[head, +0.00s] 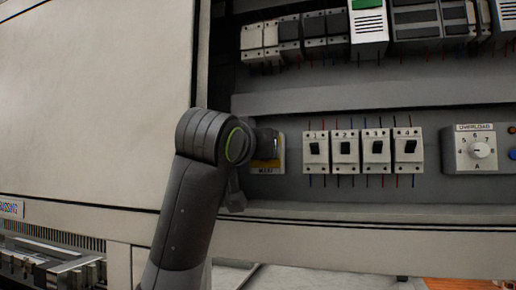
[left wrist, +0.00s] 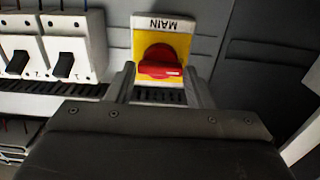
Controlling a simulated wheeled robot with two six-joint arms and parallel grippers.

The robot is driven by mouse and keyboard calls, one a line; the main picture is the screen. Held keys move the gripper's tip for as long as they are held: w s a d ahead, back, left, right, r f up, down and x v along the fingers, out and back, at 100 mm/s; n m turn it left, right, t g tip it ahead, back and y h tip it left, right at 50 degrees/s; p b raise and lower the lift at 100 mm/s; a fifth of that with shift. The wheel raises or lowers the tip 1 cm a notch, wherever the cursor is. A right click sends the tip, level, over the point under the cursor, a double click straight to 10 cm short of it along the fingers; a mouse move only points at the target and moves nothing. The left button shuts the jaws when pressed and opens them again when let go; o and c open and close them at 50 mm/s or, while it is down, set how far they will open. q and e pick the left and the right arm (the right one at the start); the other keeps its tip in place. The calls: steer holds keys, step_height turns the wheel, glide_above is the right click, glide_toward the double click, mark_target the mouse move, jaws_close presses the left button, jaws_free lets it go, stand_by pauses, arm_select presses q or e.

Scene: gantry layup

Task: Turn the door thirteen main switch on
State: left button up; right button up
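The main switch, a red rotary knob (left wrist: 160,62) on a yellow plate (left wrist: 180,40), shows upside down in the left wrist view under the label MAIN. The knob's grip bar lies roughly level, with a white mark at its right end. My left gripper (left wrist: 160,78) is open, with one finger on each side of the knob and small gaps visible. In the head view my left gripper (head: 266,144) and wrist cover most of the switch; only parts of its yellow plate (head: 268,164) show. My right gripper is in neither view.
Several numbered breakers (head: 346,150) stand right of the main switch, and an overload dial (head: 478,149) is farther right. A rail of modules (head: 300,38) runs above. A large pale door panel (head: 90,100) fills the left. A cabinet ledge (head: 380,235) runs below.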

arm_select(q)
steer(key=c, duration=0.5)
steer(key=shift+c, duration=0.2)
steer(key=m+b, duration=0.4)
steer(key=m, duration=0.5)
steer(key=m+b, duration=0.4)
steer(key=m, duration=0.4)
steer(key=shift+s+d+f+m+b, duration=0.1)
steer(key=shift+d+f+m+b, duration=0.1)
steer(key=shift+m+b, duration=0.15)
steer(key=shift+m, duration=0.25)
steer(key=o, duration=1)
